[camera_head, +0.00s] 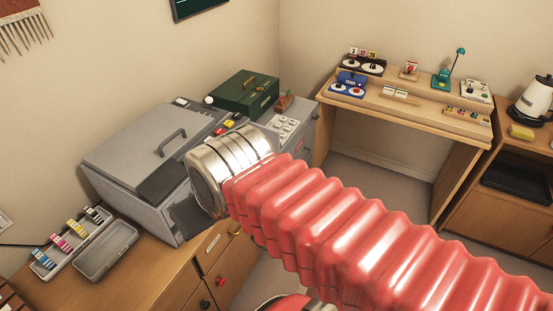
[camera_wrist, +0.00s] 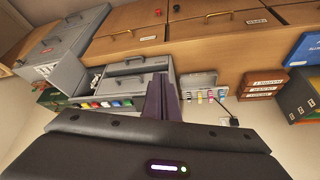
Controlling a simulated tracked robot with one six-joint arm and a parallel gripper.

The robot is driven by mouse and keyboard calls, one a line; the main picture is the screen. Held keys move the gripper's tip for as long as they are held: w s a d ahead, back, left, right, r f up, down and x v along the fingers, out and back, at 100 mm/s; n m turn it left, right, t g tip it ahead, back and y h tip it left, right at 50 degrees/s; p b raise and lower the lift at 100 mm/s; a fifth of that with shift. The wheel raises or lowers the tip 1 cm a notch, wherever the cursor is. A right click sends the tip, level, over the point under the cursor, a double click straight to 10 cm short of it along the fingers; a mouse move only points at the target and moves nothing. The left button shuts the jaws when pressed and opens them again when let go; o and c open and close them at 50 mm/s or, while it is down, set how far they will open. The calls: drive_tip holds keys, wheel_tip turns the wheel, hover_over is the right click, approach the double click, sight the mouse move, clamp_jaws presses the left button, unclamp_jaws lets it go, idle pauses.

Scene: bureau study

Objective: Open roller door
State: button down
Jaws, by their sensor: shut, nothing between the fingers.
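A grey printer-like machine (camera_head: 125,150) with a dark bar handle (camera_head: 172,142) on its sloped top panel stands on the wooden cabinet at left. It also shows, turned over, in the wrist view (camera_wrist: 122,86), with a handle near its middle. No panel is clearly marked as the roller door; the machine's panel with the handle looks closed. My gripper (camera_wrist: 162,88) is shut and empty, its dark fingers overlapping the machine in the wrist view; I cannot tell whether they touch it. In the head view my arm hides the gripper and part of the machine's front.
A grey tray (camera_head: 106,250) and several ink cartridges (camera_head: 60,242) lie left of the machine. A green box (camera_head: 244,93) sits behind it, near a grey unit with buttons (camera_head: 285,125). A wooden desk with small devices (camera_head: 400,118) stands at the back right.

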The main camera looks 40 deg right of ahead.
wheel_tip(320, 180, down, 8)
drive_tip(key=w+a+m+g+y, duration=0.1)
drive_tip(key=m+g+y, duration=0.15)
drive_tip(key=m, duration=0.45)
drive_tip(key=w+a+f+m+g+y, duration=0.1)
drive_tip(key=w+m+g+y, duration=0.1)
drive_tip(key=m+y, duration=0.35)
drive_tip(key=w+d+f+m+t+y, duration=0.25)
drive_tip(key=w+d+m+t, duration=0.4)
drive_tip(key=m, duration=0.75)
drive_tip(key=w+d+f+m+t, duration=0.2)
drive_tip(key=w+d+m+t, duration=0.1)
drive_tip(key=d+m, duration=0.35)
drive_tip(key=w+d+f+m+t, duration=0.2)
drive_tip(key=w+d+m+t, duration=0.1)
drive_tip(key=d+m, duration=0.35)
drive_tip(key=s+d+f+m+t+h, duration=0.2)
drive_tip(key=d+f+m+h, duration=0.2)
drive_tip(key=d+m, duration=0.3)
drive_tip(key=s+d+f+m+t+h, duration=0.2)
drive_tip(key=d+f+m+h, duration=0.3)
drive_tip(key=d+m+h, duration=0.2)
drive_tip(key=d, duration=0.2)
drive_tip(key=shift+d, duration=0.3)
drive_tip(key=shift+m, duration=0.25)
